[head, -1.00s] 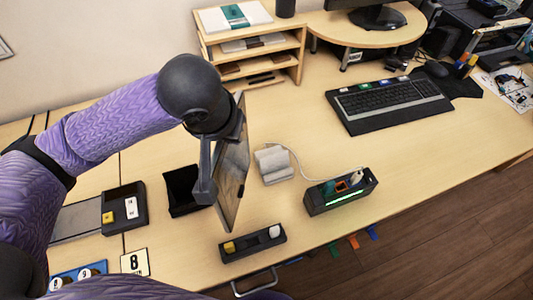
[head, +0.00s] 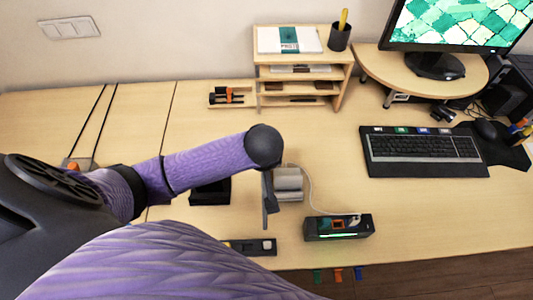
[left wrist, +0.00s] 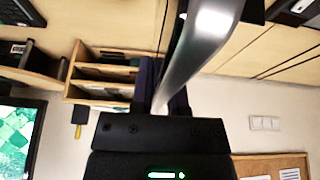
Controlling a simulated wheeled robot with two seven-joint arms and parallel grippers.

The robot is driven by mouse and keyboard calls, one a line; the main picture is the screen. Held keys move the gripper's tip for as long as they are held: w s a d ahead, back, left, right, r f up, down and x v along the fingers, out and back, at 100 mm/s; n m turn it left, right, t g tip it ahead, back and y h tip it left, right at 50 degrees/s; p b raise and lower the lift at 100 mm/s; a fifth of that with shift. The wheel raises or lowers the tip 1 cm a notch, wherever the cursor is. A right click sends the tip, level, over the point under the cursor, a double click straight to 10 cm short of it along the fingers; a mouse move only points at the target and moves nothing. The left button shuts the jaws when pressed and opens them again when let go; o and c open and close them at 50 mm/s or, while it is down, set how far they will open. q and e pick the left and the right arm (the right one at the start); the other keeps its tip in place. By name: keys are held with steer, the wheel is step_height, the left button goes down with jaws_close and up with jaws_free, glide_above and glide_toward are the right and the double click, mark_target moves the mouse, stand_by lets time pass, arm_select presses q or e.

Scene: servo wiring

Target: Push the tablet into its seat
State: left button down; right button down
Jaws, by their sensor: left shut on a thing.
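My left gripper (head: 268,180) is shut on the tablet (head: 266,208), a thin dark slab seen almost edge-on and upright in the head view. In the left wrist view the tablet shows as a curved silver edge (left wrist: 196,55) running up from the gripper (left wrist: 172,105). The light grey stand (head: 289,180), with a white cable, is on the desk just right of the tablet. The tablet and gripper overlap the stand's left side in the picture; I cannot tell whether they touch. My right gripper is not in view.
A black open holder (head: 210,193) lies left, and a small black tray (head: 262,247) near the front edge, partly covered by my arm. A keyboard (head: 424,150) and wooden shelf (head: 297,98) are behind.

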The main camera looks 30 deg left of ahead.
arm_select(q)
step_height(320, 180, down, 5)
steer(key=shift+f+b, duration=0.15)
steer(key=shift+b, duration=0.6)
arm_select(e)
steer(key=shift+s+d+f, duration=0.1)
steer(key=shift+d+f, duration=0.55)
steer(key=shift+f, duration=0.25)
arm_select(q)
steer(key=shift+f, duration=0.1)
steer(key=c, duration=0.6)
jaws_free()
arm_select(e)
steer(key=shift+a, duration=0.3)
